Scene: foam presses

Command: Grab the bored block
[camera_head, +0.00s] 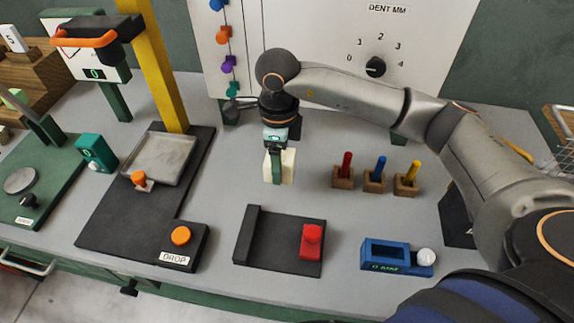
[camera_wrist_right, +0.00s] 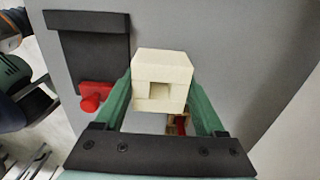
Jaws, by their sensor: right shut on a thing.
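The bored block (camera_head: 289,166) is cream-coloured foam. In the head view it is held above the grey bench near the middle. My right gripper (camera_head: 277,168) is shut on it, with the green fingers at its sides. In the right wrist view the block (camera_wrist_right: 161,75) sits between the two green fingertips of my right gripper (camera_wrist_right: 160,92), and a square opening shows in its near face. The bench under the block looks clear. My left gripper is not in view.
A black fixture with a red clamp (camera_head: 311,240) lies in front of the block. Red, blue and yellow pegs in wooden holders (camera_head: 374,180) stand to the right. A blue gauge (camera_head: 396,257) is at front right. The drop press (camera_head: 160,225) stands left. A dent panel (camera_head: 430,45) is behind.

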